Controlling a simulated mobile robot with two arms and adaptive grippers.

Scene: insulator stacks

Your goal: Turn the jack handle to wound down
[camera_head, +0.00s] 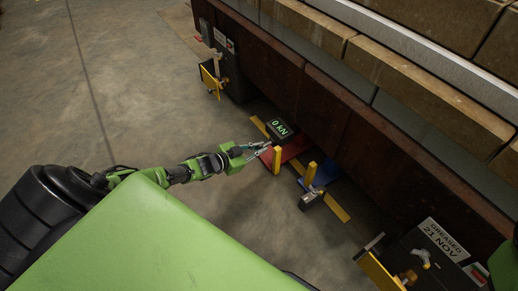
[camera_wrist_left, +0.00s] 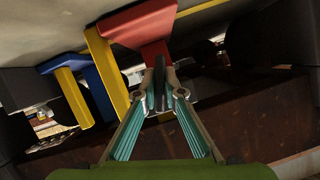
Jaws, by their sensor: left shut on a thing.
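My left gripper (camera_head: 262,148) reaches in from the left, low beside the red jack (camera_head: 293,146) under the brown beam. In the left wrist view, its teal-padded fingers (camera_wrist_left: 160,92) close on a dark, narrow jack handle (camera_wrist_left: 160,80) just in front of the red jack (camera_wrist_left: 140,24). Most of the handle is hidden between the fingers. A yellow upright (camera_head: 277,160) stands beside the red jack. A display (camera_head: 279,128) behind it reads 0 kN. My right gripper is out of view.
A blue jack (camera_head: 327,173) with its own yellow upright (camera_head: 310,174) stands to the right. The long brown beam (camera_head: 330,100) with stacked blocks overhangs the jacks. A dark box labelled GREASED 21 NOV (camera_head: 440,240) sits lower right. Open concrete floor (camera_head: 150,90) lies left.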

